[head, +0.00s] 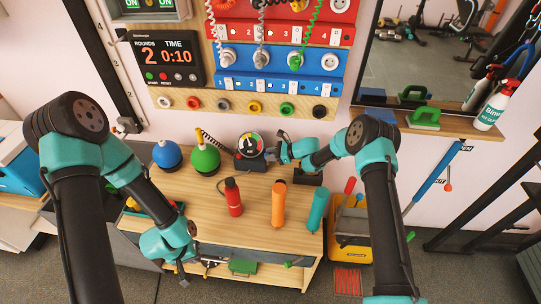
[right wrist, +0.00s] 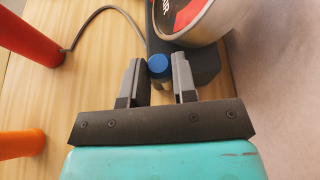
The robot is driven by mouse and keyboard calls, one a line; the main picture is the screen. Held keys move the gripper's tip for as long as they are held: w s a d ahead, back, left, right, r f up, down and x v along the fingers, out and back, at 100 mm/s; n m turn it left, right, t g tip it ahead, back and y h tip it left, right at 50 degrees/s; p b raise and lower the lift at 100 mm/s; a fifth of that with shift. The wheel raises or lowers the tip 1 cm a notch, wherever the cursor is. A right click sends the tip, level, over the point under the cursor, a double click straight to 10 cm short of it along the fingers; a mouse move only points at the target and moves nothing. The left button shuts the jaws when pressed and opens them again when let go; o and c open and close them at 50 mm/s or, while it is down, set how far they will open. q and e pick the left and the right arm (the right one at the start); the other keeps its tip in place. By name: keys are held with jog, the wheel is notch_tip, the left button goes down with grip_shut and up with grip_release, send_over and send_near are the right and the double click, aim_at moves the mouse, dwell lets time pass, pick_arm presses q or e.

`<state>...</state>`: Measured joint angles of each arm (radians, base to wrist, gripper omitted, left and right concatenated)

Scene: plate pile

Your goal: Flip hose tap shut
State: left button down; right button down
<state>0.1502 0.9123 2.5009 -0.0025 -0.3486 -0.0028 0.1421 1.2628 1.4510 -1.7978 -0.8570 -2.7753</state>
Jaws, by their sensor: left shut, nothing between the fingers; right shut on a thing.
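The hose tap appears as a small blue-topped knob (right wrist: 158,65) in the right wrist view, beside the dark base (right wrist: 203,64) of a round gauge. My right gripper (right wrist: 160,78) has a finger on each side of it and is shut on it. In the head view my right gripper (head: 273,153) is just right of the gauge (head: 249,144), and the knob is too small to make out. A thin grey hose (right wrist: 95,12) runs from a red bottle to the gauge base. My left gripper (head: 184,279) is low at the bench's front edge, shut and empty.
On the bench (head: 190,222) stand a red bottle (head: 234,198), an orange bottle (head: 278,205) and a teal bottle (head: 316,210). A green ball-shaped bell (head: 205,160) and a blue one (head: 167,155) are left of the gauge. The wall panel rises behind.

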jog(key=shift+s, duration=0.15)
jog(key=shift+s+a+f+n+t, duration=0.1)
jog(key=shift+s+n+t, duration=0.2)
jog(key=shift+n+t, duration=0.1)
jog(key=c, duration=0.9)
grip_release()
jog(key=shift+w, duration=0.2)
